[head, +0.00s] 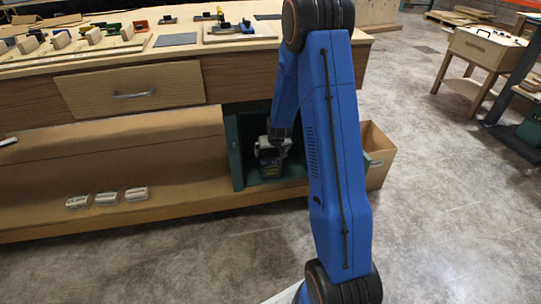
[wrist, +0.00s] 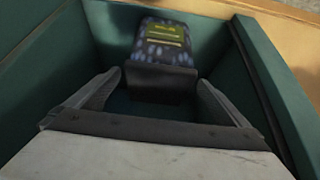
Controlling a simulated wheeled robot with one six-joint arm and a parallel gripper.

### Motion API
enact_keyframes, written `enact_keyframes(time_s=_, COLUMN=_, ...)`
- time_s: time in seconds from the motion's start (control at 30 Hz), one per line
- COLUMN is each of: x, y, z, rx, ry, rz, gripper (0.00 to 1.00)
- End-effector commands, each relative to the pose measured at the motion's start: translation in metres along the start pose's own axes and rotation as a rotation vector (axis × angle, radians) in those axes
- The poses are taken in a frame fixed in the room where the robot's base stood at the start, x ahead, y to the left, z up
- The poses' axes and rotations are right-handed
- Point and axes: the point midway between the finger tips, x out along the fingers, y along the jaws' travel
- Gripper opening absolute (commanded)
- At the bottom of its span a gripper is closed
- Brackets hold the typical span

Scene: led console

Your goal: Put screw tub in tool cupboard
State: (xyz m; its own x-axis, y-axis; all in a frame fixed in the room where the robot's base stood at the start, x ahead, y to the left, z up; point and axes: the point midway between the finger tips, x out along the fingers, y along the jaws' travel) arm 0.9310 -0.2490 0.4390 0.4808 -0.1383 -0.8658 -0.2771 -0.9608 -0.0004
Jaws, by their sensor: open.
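The tool cupboard (head: 236,152) is a dark green open compartment under the workbench. Its green walls (wrist: 262,75) surround my gripper in the wrist view. The screw tub, dark with a speckled label and yellow-green lettering (wrist: 165,42), is inside the cupboard. In the head view the tub (head: 270,168) shows low in the opening, partly hidden by my gripper (head: 274,146). In the wrist view my gripper (wrist: 159,80) is open, its two fingers apart, with the tub just beyond and between the tips. I cannot tell whether a finger touches the tub.
The bench has a closed drawer (head: 132,92) and tools on top. Several small pale packs (head: 106,198) lie on the lower shelf. A cardboard box (head: 378,155) stands right of the cupboard, partly behind my arm.

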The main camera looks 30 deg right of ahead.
Motion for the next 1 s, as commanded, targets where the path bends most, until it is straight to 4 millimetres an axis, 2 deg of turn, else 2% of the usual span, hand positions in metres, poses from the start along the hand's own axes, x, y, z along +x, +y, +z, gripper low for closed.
enact_keyframes(time_s=0.33, x=-0.025, y=-0.002, z=-0.001, rx=-0.003, ry=0.001, rz=-0.003, gripper=1.0)
enact_keyframes(time_s=0.47, x=-0.05, y=-0.011, z=-0.005, rx=-0.014, ry=0.0, rz=-0.014, gripper=1.0)
enact_keyframes(time_s=0.73, x=-0.143, y=-0.037, z=-0.002, rx=-0.05, ry=-0.014, rz=-0.05, gripper=1.0)
enact_keyframes(time_s=1.0, x=-0.235, y=-0.058, z=0.018, rx=-0.092, ry=-0.031, rz=-0.079, gripper=1.0)
